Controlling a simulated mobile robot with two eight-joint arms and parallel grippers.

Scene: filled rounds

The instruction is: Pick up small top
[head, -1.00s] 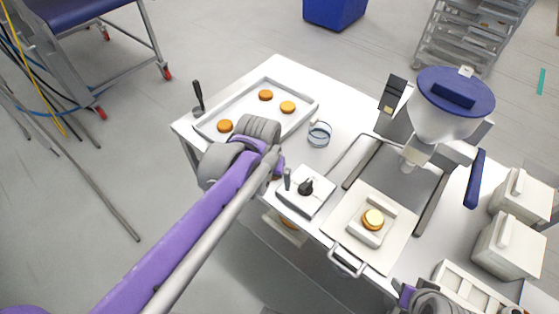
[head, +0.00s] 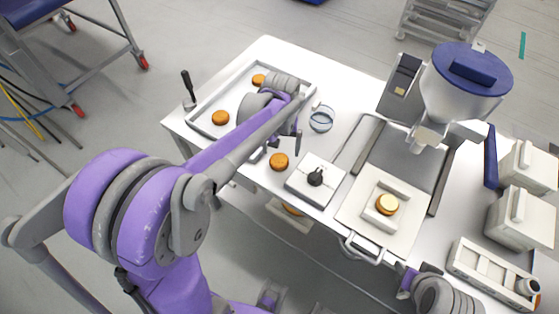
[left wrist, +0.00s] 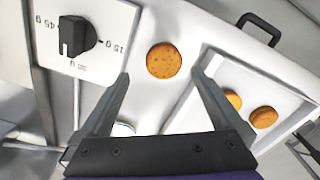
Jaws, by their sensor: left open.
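A small orange-brown round top (head: 279,162) lies on the white table between the tray and the dial box. In the left wrist view this top (left wrist: 164,60) shows whole, just beyond and between the fingertips, touching neither. My left gripper (head: 285,138) is open and empty, close to this top; its fingers (left wrist: 160,75) are spread wide. Other tops lie on the tray (head: 200,127): one at the back (head: 258,80) and one at the left (head: 220,118). My right gripper (head: 404,281) is at the bottom edge, mostly hidden.
The dial box (head: 304,188) stands just right of the top. A clear blue-rimmed ring (head: 321,119) is behind. A filled round (head: 387,204) sits on a pale plate (head: 362,228) by the blue-lidded hopper (head: 470,75). White boxes (head: 515,208) stand at right.

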